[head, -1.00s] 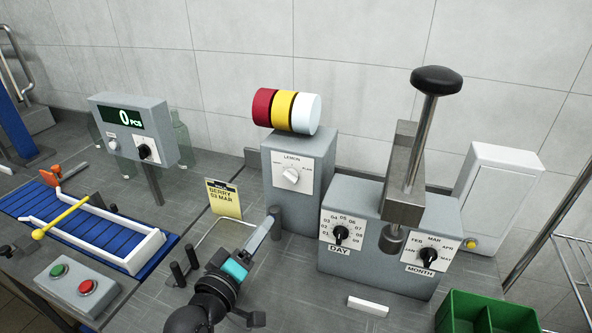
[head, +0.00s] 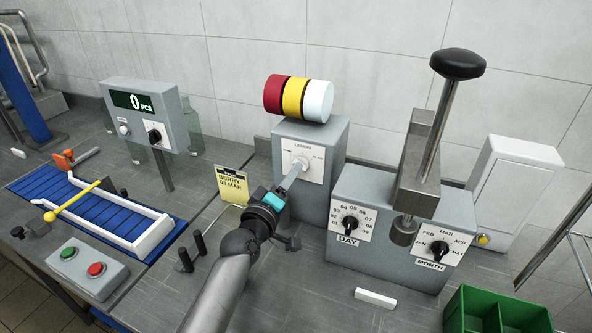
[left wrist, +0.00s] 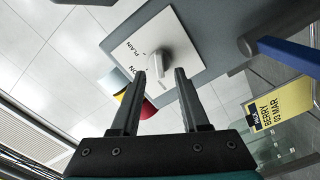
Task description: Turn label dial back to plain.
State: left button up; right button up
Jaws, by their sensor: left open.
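The label dial is a white knob (left wrist: 160,61) on a white plate (left wrist: 182,42) on the front of a grey box (head: 318,205). PLAIN is readable on the plate in the left wrist view. My left gripper (head: 292,178) reaches up to the dial. In the left wrist view its fingers (left wrist: 160,80) are apart, with the knob just ahead between the tips; I cannot tell if they touch it. The right gripper is not in view.
Red, yellow and white rolls (head: 298,97) top the box. A yellow label reading BERRY 03 MAR (head: 232,187) stands left of my gripper. The date stamper (head: 385,255) with DAY and MONTH dials stands close on the right. Two black pegs (head: 191,252) stand at front left.

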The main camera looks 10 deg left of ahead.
pick_arm(q)
jog(key=shift+w+d+b, duration=0.15)
jog(key=shift+w+d, duration=0.05)
jog(key=shift+w, duration=0.7)
jog(key=shift+w+d+b, duration=0.15)
jog(key=shift+w, duration=0.75)
grip_shut()
